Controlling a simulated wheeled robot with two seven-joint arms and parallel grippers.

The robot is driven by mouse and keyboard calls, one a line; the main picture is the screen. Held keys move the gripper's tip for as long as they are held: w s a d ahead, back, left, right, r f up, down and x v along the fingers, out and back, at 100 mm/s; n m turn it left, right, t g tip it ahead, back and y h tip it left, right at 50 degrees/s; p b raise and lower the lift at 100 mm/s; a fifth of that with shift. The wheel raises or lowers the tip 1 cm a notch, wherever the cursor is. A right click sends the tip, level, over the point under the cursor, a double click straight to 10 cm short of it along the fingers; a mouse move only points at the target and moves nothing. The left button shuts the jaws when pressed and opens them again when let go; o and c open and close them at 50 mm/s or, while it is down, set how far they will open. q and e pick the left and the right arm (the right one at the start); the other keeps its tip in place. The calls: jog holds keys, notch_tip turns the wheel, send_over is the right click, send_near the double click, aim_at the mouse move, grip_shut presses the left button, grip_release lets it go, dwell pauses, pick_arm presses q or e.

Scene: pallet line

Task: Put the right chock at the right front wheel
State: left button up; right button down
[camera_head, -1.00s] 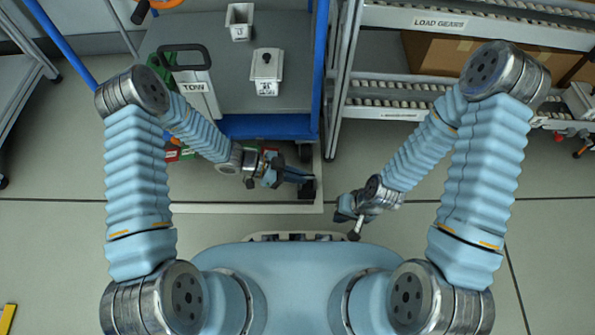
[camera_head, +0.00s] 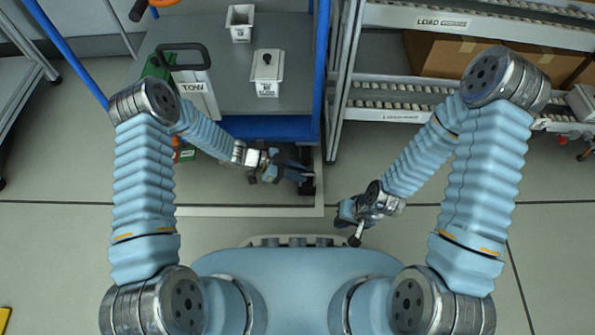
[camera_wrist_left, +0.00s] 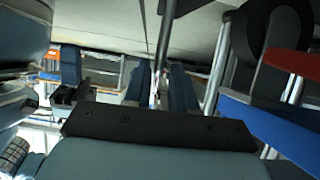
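The blue-edged cart (camera_head: 265,127) stands ahead, with a black wheel (camera_head: 306,187) under its near right corner. My left gripper (camera_head: 298,173) reaches in from the left, its dark fingers low at that corner, close beside the wheel. I cannot make out a separate chock there, nor whether the fingers hold one or are apart. In the left wrist view a black wheel (camera_wrist_left: 246,42) shows at upper right, beside the cart's blue edge (camera_wrist_left: 265,125). My right gripper (camera_head: 343,212) hangs over the floor, right of the corner; its fingers are too small to read.
A roller rack (camera_head: 385,105) with a cardboard box (camera_head: 440,56) stands at the right. The cart carries two white bins (camera_head: 240,22) (camera_head: 267,68) and a TOW handle (camera_head: 190,58).

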pick_arm(q)
jog(key=shift+o, duration=0.7)
jog(key=shift+r, duration=0.1)
jog(key=w+a+r+n+t+y+p, duration=0.1)
jog(key=w+a+r+n+t+p, duration=0.1)
jog(key=a+r+n+t, duration=0.55)
jog(key=s+a+f+n+g+y, duration=0.2)
jog(key=s+n, duration=0.4)
jog(key=s, duration=0.3)
jog(key=s+a+f+n+g+y, duration=0.2)
jog(key=s+f+n+g+y, duration=0.1)
jog(key=s, duration=0.6)
jog(key=n+g+y, duration=0.1)
jog(key=n+y, duration=0.1)
jog(key=n, duration=0.1)
jog(key=shift+a, duration=0.4)
jog(key=shift+f+n+g, duration=0.1)
jog(key=shift+n+g, duration=0.15)
